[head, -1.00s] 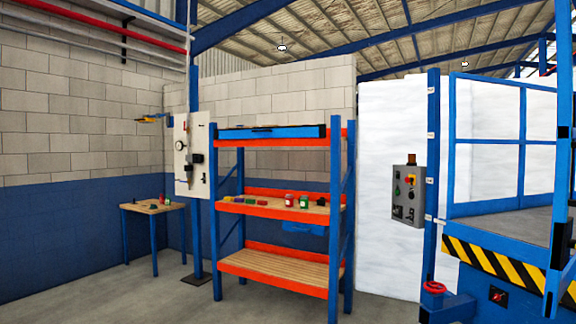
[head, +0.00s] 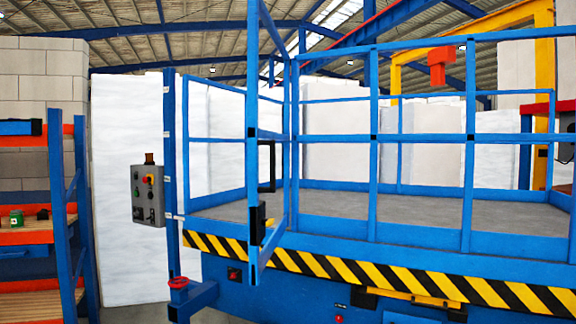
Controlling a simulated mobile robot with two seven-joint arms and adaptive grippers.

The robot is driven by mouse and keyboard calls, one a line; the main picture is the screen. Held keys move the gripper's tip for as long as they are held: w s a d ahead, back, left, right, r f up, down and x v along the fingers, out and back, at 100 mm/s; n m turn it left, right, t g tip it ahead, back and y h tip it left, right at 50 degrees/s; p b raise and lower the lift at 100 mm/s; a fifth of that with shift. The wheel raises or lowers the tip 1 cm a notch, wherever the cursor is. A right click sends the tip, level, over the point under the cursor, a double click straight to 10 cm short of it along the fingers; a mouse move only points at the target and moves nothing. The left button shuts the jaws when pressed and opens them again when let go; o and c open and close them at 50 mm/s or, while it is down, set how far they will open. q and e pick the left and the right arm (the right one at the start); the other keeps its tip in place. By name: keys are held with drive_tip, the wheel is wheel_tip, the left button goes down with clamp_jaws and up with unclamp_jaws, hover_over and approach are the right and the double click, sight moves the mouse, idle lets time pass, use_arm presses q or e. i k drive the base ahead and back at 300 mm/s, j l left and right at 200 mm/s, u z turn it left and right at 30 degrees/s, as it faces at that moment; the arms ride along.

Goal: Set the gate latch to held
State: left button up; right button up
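A blue tubular gate (head: 252,95) stands at the near left of the blue railed platform. Its frame is seen at a steep angle and appears swung out toward me. A black handle-like bracket (head: 272,165) shows beside the gate's upright. A small black part with a yellow piece (head: 262,222) sits lower on the same upright; it may be the latch, but its setting is too small to tell. Neither of my grippers is in view.
A grey control box (head: 148,195) with buttons hangs left of the platform's corner post (head: 170,150). A red handwheel (head: 178,282) sits low by that post. The platform edge has yellow-black stripes (head: 375,275). An orange-blue shelf (head: 30,237) stands at far left.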

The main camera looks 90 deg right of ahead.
sight(266, 222)
drive_tip(key=z, duration=2.75)
